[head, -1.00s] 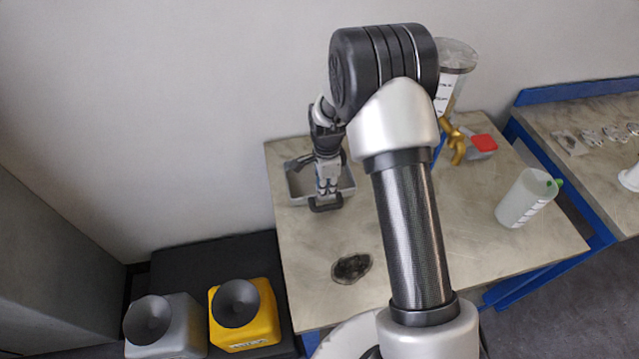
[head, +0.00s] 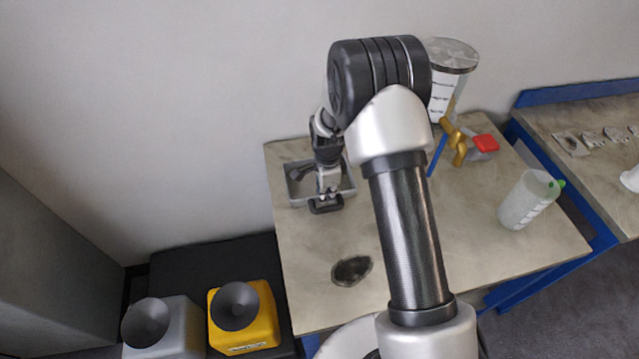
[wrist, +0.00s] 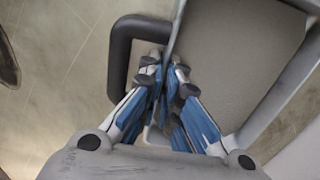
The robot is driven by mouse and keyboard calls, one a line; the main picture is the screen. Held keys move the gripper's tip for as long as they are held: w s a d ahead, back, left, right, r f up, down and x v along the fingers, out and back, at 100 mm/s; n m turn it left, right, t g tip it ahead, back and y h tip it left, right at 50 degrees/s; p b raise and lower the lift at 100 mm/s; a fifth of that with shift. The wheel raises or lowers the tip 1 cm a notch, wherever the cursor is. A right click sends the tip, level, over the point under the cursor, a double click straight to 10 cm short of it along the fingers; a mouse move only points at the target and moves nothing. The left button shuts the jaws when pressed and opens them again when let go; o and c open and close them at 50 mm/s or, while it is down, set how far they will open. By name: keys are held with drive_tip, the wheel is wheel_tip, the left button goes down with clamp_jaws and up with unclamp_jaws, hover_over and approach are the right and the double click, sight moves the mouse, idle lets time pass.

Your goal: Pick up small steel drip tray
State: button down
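The small steel drip tray (head: 350,187) sits on the bench in the head view, a shallow grey box with a black bar handle at its front. My gripper (head: 327,200) is low over the tray's front side. In the wrist view the grey tray (wrist: 238,60) fills the right, with the black handle (wrist: 120,65) looping out on the left. My gripper (wrist: 165,75) has its blue-padded fingers close together near the tray wall by the handle. The wall runs down between the fingertips. Whether the pads press on it cannot be made out.
Grey (head: 165,335) and yellow (head: 262,325) containers stand lower left.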

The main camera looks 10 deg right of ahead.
drive_tip(key=shift+r, duration=0.1)
wheel_tip(320, 180, up, 20)
drive_tip(key=p, duration=0.4)
idle(0.3)
